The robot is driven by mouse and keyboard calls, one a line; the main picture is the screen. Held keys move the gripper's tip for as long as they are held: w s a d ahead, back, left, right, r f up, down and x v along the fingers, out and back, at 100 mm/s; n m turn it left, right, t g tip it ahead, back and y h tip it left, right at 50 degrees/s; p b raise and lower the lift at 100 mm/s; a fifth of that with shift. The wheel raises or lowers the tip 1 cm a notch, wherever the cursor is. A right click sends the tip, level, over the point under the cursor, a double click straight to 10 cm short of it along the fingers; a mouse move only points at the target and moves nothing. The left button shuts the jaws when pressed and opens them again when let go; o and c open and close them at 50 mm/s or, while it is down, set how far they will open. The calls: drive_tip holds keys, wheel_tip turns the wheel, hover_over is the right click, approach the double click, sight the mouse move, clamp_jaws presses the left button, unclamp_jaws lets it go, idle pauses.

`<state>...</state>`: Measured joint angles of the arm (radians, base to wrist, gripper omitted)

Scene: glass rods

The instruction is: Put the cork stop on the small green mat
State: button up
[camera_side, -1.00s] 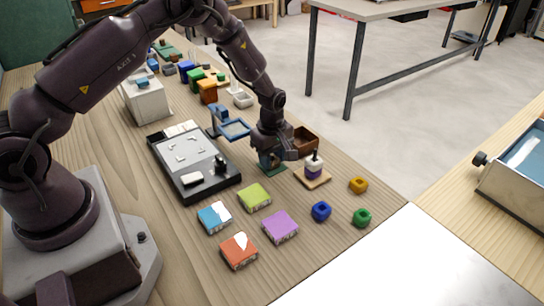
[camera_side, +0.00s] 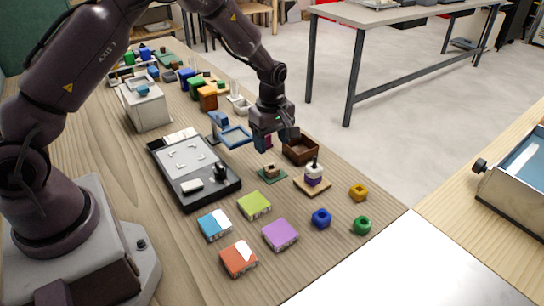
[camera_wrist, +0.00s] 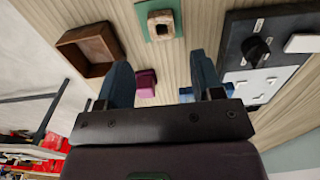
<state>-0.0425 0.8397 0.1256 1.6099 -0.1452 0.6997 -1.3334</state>
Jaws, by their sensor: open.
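The cork stop (camera_side: 270,171) is a small brown block with a hole. It sits on the small green mat (camera_side: 273,181) in the side view. In the wrist view the cork stop (camera_wrist: 162,25) also lies on the green mat (camera_wrist: 179,20), at the top of the picture. My gripper (camera_side: 275,143) is open and empty. It is raised above the table, clear of the cork stop and a little behind it. Its two blue fingers (camera_wrist: 161,82) are spread in the wrist view.
A brown open box (camera_side: 301,150) stands right of the mat. A black tray (camera_side: 193,192) lies left; coloured blocks lie in front.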

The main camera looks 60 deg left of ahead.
drive_tip(key=s+d+r+m+t, duration=0.15)
drive_tip(key=s+r+m, duration=0.25)
drive_tip(key=r, duration=0.6)
drive_tip(key=s+d+r+m+t, duration=0.1)
drive_tip(key=s+d+r+m, duration=0.3)
drive_tip(key=r, duration=0.7)
drive_tip(key=s+r+m+t, duration=0.3)
drive_tip(key=s+m, duration=0.7)
drive_tip(key=s, duration=0.7)
wheel_tip(320, 180, up, 2)
drive_tip(key=shift+s+d+r, duration=0.15)
drive_tip(key=shift+s+d, duration=0.05)
drive_tip(key=shift+d, duration=0.05)
